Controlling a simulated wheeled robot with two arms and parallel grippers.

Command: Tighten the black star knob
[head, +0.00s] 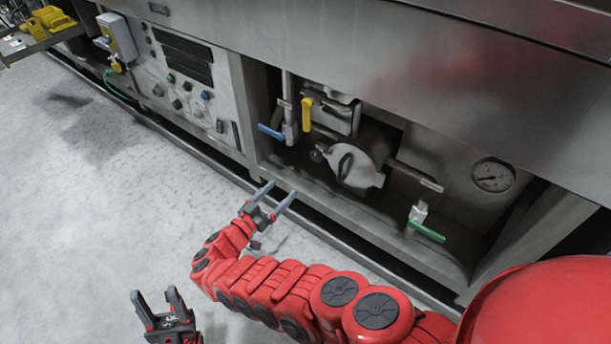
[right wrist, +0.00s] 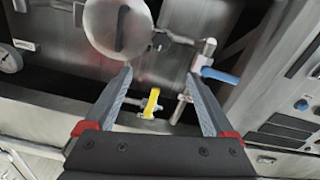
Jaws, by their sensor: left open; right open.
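The black star knob (head: 318,154) is a small dark knob at the left edge of a round metal lid (head: 362,160) with a black bar handle. In the right wrist view the dark knob (right wrist: 158,43) is small, beside the lid (right wrist: 100,30); its lobes are too small to make out. My right gripper (head: 281,190) is open and empty, in front of the recess, below and left of the knob and apart from it. In the right wrist view the knob lies beyond the open fingertips (right wrist: 160,74). My left gripper (head: 153,292) is open and empty, low over the floor.
A blue-handled valve (head: 271,132) and a yellow handle (head: 307,114) are close to the knob. A green-handled valve (head: 427,231) and a gauge (head: 492,175) are to the right. The recess has a metal sill. A control panel (head: 185,85) is left; the floor is clear.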

